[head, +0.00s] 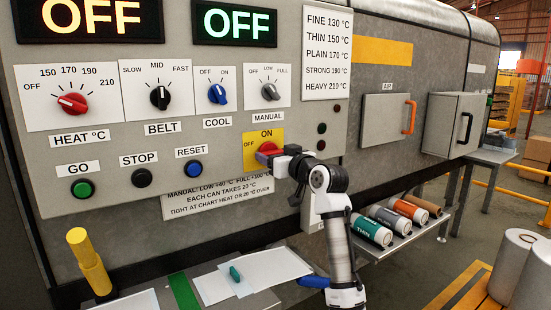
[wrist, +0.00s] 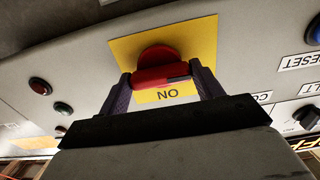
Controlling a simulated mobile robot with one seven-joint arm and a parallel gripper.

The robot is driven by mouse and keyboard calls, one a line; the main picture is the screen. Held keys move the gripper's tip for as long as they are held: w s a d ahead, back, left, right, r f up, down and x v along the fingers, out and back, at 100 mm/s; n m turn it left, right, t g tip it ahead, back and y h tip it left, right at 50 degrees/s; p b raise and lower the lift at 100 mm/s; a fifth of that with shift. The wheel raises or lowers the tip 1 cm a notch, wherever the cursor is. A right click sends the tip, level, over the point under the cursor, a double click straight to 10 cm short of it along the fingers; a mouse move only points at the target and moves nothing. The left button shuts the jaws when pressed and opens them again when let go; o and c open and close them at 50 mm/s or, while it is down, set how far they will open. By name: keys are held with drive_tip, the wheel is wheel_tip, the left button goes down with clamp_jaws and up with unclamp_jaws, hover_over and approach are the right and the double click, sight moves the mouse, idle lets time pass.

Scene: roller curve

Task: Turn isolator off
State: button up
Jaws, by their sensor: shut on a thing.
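The isolator is a red rotary handle (head: 266,148) on a yellow plate (head: 277,135), marked OFF at its left and ON at its top. My gripper (head: 270,158) reaches it from the lower right and is shut on the handle. In the wrist view the red handle (wrist: 160,74) sits between the two dark fingers (wrist: 162,85), with the plate's ON label upside down below it. The fingers and wrist hide part of the handle in the head view, so I cannot tell its exact angle. Two displays above both read OFF.
The heat (head: 72,103), belt (head: 160,97), cool (head: 218,93) and manual (head: 269,91) knobs sit above the isolator. The green GO button (head: 82,189), STOP and RESET are to its left. Several cans (head: 370,229) lie on a shelf at lower right.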

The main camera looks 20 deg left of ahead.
idle(0.4)
drive_tip(key=o, duration=1)
drive_tip(key=b+v, duration=0.3)
drive_tip(key=v, duration=1)
drive_tip(key=shift+s+d, duration=0.25)
drive_tip(key=shift+d, duration=0.05)
